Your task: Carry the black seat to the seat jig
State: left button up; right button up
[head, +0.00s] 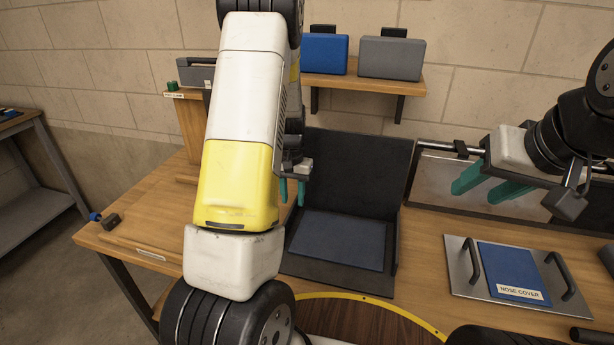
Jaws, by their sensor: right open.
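A dark, L-shaped stand (358,165) with an upright back and a flat base stands mid-bench. A thin navy pad (338,240) lies on its base. I cannot tell for sure whether this stand is the seat jig. No piece is clearly recognisable as the black seat; my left arm hides part of the bench. My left gripper (292,191) points down in front of the stand's left edge, with its teal fingers apart and nothing visible between them. My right gripper (494,184) is open and empty above the bench at the right.
A blue block (325,53) and a grey block (390,66) stand on a wall shelf (365,83). A metal plate (463,270) with black handles carries a blue nose cover (512,272). A rail (437,147) runs behind it. A yellow-rimmed round area (425,326) lies in front.

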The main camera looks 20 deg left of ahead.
aim_at(293, 206)
pick_arm(q)
jog(key=shift+f, duration=1.9)
jog(key=shift+c, duration=0.4)
grip_shut()
